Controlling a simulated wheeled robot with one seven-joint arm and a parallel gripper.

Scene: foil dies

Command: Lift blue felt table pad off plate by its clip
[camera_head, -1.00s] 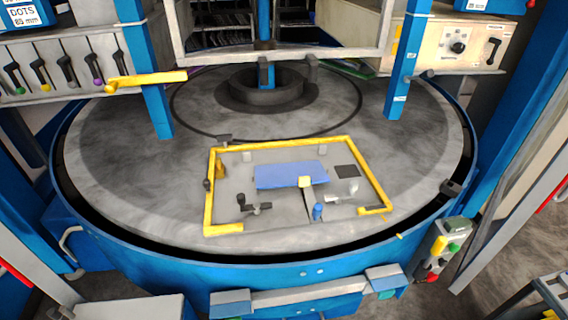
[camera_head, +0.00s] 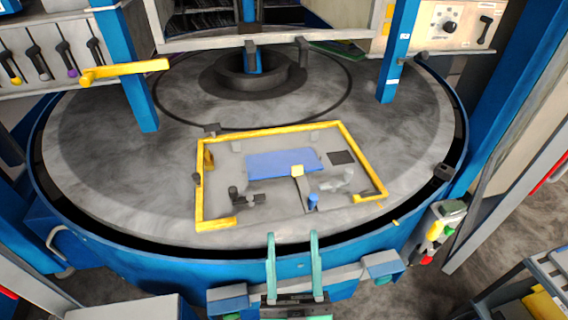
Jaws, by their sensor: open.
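The blue felt pad (camera_head: 278,162) lies flat on the grey plate (camera_head: 226,180) inside a yellow frame on the round table. A small pale yellow clip (camera_head: 297,170) sits at the pad's front edge, right of its middle. My gripper (camera_head: 292,240) shows at the bottom of the view with two green fingers apart and nothing between them. It is in front of the plate, over the table's blue front rim in the picture, apart from the pad and clip.
The yellow frame (camera_head: 270,132) edges the plate. A dark clamp (camera_head: 246,197), a blue-topped peg (camera_head: 313,200) and a grey clamp (camera_head: 337,182) stand near the pad's front. A blue post (camera_head: 137,80) and a yellow lever (camera_head: 125,71) stand at left. The turntable's left surface (camera_head: 110,160) is clear.

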